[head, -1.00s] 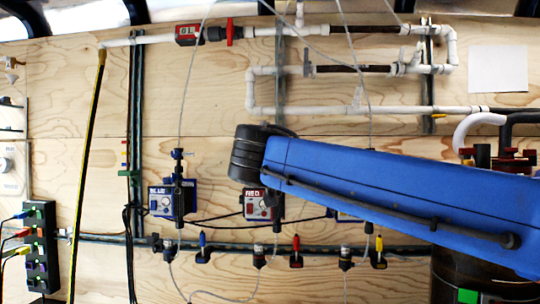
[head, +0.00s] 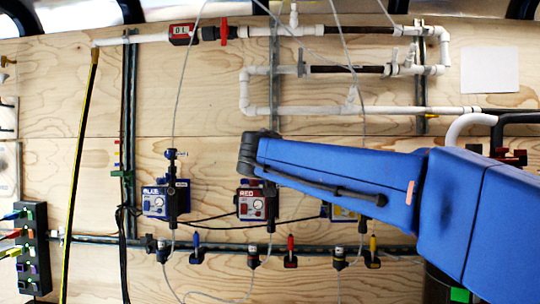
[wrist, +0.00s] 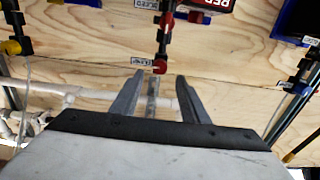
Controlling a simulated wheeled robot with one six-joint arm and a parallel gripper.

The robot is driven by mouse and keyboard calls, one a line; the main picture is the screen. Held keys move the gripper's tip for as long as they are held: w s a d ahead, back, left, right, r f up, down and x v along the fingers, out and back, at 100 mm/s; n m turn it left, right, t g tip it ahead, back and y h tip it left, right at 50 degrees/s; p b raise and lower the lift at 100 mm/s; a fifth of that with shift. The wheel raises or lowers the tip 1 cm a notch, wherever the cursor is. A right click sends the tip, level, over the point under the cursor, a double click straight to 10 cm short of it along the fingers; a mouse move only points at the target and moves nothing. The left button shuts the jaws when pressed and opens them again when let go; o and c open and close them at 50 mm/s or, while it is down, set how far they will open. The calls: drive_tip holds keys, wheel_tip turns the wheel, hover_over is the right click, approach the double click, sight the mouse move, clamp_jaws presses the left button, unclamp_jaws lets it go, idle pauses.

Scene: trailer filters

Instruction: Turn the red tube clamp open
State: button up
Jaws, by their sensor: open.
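A red-handled clamp (head: 290,250) sits on the lower rail in the head view, its handle upright, between blue and yellow ones. In the wrist view, which appears upside down, the RED box (wrist: 212,4) is at the top edge. A black fitting with red knobs (wrist: 160,66) hangs beside it. My gripper (wrist: 160,77) is open and empty, and the lower red knob shows beyond the gap between its fingertips. I cannot tell if they touch. My arm hides the gripper in the head view.
A blue-handled clamp (head: 196,247) and a yellow-handled clamp (head: 373,250) flank the red one. A BLUE pump box (head: 160,200) stands left. White pipes (head: 300,110) run above. Thin tubes and black cables cross the plywood wall.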

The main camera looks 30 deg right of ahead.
drive_tip(key=shift+x, duration=3)
clamp_jaws()
